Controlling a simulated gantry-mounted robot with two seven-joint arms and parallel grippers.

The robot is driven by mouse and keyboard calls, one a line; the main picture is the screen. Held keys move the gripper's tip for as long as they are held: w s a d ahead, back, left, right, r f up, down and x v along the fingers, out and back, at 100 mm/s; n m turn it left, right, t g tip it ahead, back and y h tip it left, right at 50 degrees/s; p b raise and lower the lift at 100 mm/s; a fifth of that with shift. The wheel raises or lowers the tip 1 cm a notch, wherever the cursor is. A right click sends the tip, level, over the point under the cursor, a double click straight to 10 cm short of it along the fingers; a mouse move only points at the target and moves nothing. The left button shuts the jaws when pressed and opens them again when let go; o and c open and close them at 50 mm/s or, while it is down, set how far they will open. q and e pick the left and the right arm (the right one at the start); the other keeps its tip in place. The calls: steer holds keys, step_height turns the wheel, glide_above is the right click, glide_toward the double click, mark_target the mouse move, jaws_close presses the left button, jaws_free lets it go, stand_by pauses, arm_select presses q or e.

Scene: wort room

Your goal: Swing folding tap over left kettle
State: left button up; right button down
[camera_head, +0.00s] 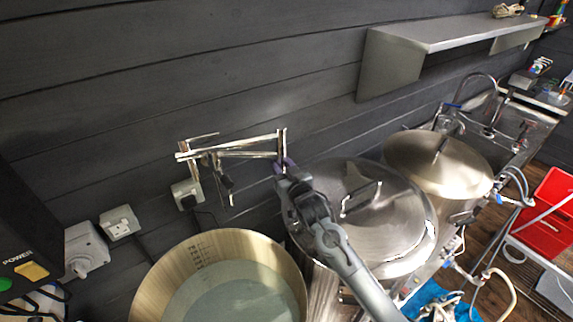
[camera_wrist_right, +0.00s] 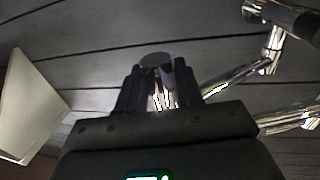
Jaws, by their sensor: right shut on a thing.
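The chrome folding tap (camera_head: 232,150) is fixed to the dark plank wall in the head view, with its jointed arm reaching right. My right gripper (camera_head: 285,166) is shut on the tap's outer end, near the gap between the kettles. In the right wrist view, both fingers of the gripper (camera_wrist_right: 158,85) close around a shiny tap tube (camera_wrist_right: 160,62), and more tap pipes (camera_wrist_right: 270,45) show at the right. The left kettle (camera_head: 150,290) is open, with liquid inside, below the tap. My left gripper is not in view.
A lidded steel kettle (camera_head: 405,235) stands right of the open one, under my right arm. Another lidded pot (camera_head: 440,165) stands beyond it. A steel shelf (camera_head: 450,35) is on the wall. Wall sockets (camera_head: 120,222) and a black control box (camera_head: 25,225) are at the left.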

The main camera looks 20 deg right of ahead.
steer(key=shift+a+r, duration=0.15)
steer(key=c, duration=1)
jaws_free()
steer(key=shift+o, duration=0.7)
steer(key=shift+s, duration=0.1)
steer(key=shift+s+f, duration=0.25)
steer(key=shift+s, duration=0.4)
steer(key=s+b, duration=0.2)
steer(key=s, duration=0.7)
steer(key=shift+s+d+r+b, duration=0.2)
steer(key=shift+d+b, duration=0.1)
steer(key=shift+d, duration=0.15)
